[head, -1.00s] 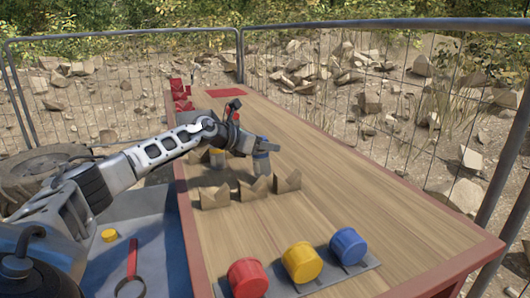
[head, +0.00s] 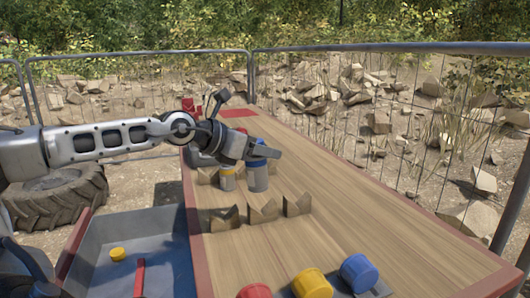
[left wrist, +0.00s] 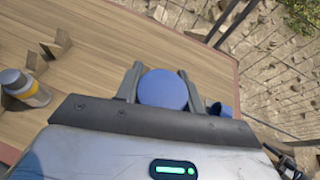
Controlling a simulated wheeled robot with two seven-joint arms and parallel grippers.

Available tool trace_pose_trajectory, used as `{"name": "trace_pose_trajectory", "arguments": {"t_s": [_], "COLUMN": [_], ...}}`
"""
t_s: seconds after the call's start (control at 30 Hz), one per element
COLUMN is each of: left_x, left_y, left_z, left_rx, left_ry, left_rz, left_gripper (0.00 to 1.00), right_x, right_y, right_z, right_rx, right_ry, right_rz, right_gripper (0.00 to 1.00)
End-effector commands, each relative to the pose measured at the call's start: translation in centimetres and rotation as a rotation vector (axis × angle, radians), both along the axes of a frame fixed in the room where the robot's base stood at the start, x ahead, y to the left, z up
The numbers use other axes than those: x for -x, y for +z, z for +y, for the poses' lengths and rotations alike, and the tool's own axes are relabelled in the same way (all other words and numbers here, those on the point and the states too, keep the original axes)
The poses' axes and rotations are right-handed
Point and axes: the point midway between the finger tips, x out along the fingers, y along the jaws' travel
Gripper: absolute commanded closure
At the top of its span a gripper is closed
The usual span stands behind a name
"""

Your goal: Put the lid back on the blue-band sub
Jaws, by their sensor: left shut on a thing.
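The blue-band sub (head: 258,178) is a grey upright cylinder on the table, with a blue band near its top. My left gripper (head: 262,153) is at its top, shut on a round blue lid (left wrist: 163,90), which sits between the two fingers in the left wrist view. The fingers hide the join, so I cannot tell whether the lid is seated or only touching. My right gripper is not in view.
Several notched wooden holders (head: 262,211) stand on the table (head: 340,225). Red, yellow (head: 312,284) and blue (head: 359,273) pots stand at the near end. A blue tray (head: 165,240) at the left holds a small yellow piece (head: 118,254). The table's right side is clear.

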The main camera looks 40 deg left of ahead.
Motion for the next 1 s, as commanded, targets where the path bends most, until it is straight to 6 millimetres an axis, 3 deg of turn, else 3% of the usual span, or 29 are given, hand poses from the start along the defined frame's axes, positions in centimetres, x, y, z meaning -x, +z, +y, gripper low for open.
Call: {"name": "trace_pose_trajectory", "arguments": {"t_s": [0.33,0.37,0.5,0.87,1.0], "left_x": [0.1,0.1,0.1,0.1,0.1], "left_y": [0.3,0.3,0.3,0.4,2.1], "left_z": [0.0,0.0,0.0,0.0,0.0], "left_rx": [0.0,0.0,0.0,0.0,-0.001], "left_ry": [0.001,0.001,0.001,0.001,0.001], "left_rz": [-0.005,-0.005,-0.005,-0.005,-0.006], "left_gripper": [1.0,0.65,1.0,1.0,1.0], "right_x": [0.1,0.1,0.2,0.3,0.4], "right_y": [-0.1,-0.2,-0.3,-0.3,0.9], "right_z": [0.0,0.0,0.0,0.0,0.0], "right_rx": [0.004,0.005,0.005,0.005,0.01], "right_ry": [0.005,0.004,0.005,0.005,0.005], "right_rz": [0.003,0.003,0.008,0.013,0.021], "right_gripper": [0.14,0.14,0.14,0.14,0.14]}}
